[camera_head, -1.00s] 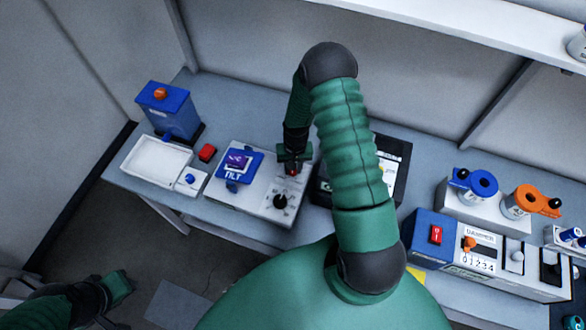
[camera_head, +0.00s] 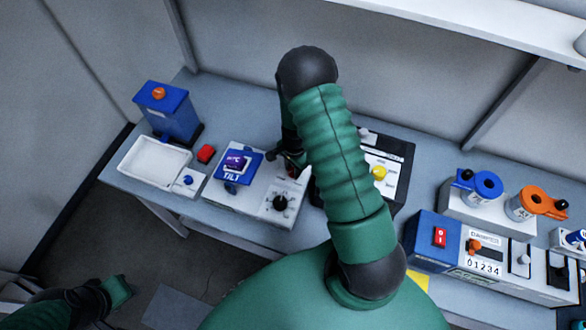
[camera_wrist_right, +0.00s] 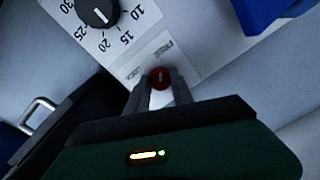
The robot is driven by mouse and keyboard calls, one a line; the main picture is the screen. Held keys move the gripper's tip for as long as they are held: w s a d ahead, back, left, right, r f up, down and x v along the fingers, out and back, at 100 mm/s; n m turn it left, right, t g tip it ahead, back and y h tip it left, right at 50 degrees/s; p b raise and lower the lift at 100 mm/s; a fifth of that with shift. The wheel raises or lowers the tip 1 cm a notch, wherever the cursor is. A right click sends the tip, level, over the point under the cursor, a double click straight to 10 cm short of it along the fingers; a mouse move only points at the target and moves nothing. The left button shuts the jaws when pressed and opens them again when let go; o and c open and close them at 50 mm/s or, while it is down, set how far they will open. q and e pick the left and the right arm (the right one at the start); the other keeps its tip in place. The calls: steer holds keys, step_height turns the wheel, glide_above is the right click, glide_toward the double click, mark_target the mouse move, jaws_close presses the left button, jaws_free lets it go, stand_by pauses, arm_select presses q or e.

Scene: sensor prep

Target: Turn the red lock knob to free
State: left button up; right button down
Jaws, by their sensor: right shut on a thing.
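The red lock knob (camera_wrist_right: 159,77) sits on the white panel of the tilt device (camera_head: 250,204), beside printed labels for lock and free. My right gripper (camera_wrist_right: 160,92) is shut on the knob, with one dark finger on each side of it. A pale mark on the knob's face shows between the fingertips. In the head view the right gripper (camera_head: 293,166) is at the device's upper right and mostly covers the knob. My left gripper (camera_head: 118,290) hangs low at the left, away from the table; its jaws are too small to judge.
A black dial (camera_head: 280,202) is on the same panel. A blue plate (camera_head: 236,168) with a purple chip is to its left. A dark-framed device with a yellow knob (camera_head: 379,173) stands right of my arm. A white tray (camera_head: 153,160) and red button (camera_head: 206,153) are at left.

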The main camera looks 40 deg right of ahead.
steer(key=shift+a+f+m, duration=0.1)
steer(key=shift+m, duration=0.7)
steer(key=c, duration=1.5)
jaws_free()
steer(key=o, duration=0.4)
steer(key=shift+w, duration=0.1)
step_height(320, 180, up, 17)
steer(key=b, duration=0.1)
steer(key=shift+s+f, duration=0.15)
steer(key=shift+s, duration=0.1)
steer(key=shift+d, duration=0.2)
